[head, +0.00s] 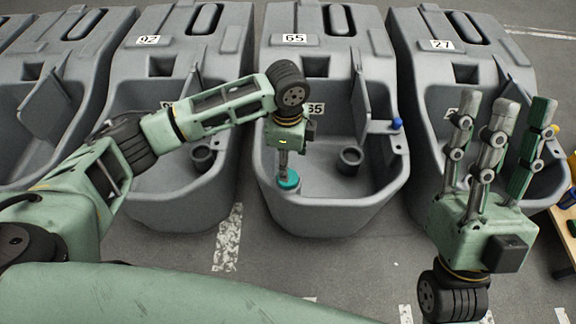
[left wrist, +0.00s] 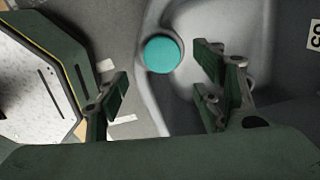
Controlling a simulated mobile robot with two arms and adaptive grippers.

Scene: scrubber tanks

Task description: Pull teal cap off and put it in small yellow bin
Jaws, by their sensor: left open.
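The round teal cap (head: 289,181) sits at the front left rim of the middle grey tank (head: 330,215) labelled 65. In the left wrist view the teal cap (left wrist: 162,54) shows whole, beyond and between the spread fingers. My left gripper (head: 284,168) points down just over the cap in the head view, with its fingers partly hidden. In the left wrist view it is open and empty. My right gripper (head: 498,125) is raised at the right with its fingers upright, apart and empty. I cannot make out a small yellow bin for certain.
More grey tanks stand on both sides, including one labelled 27 (head: 440,60). A blue knob (head: 397,123) is on the middle tank's right side. A wooden table edge (head: 563,222) with a partly cut-off yellow item (head: 567,199) is at the far right.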

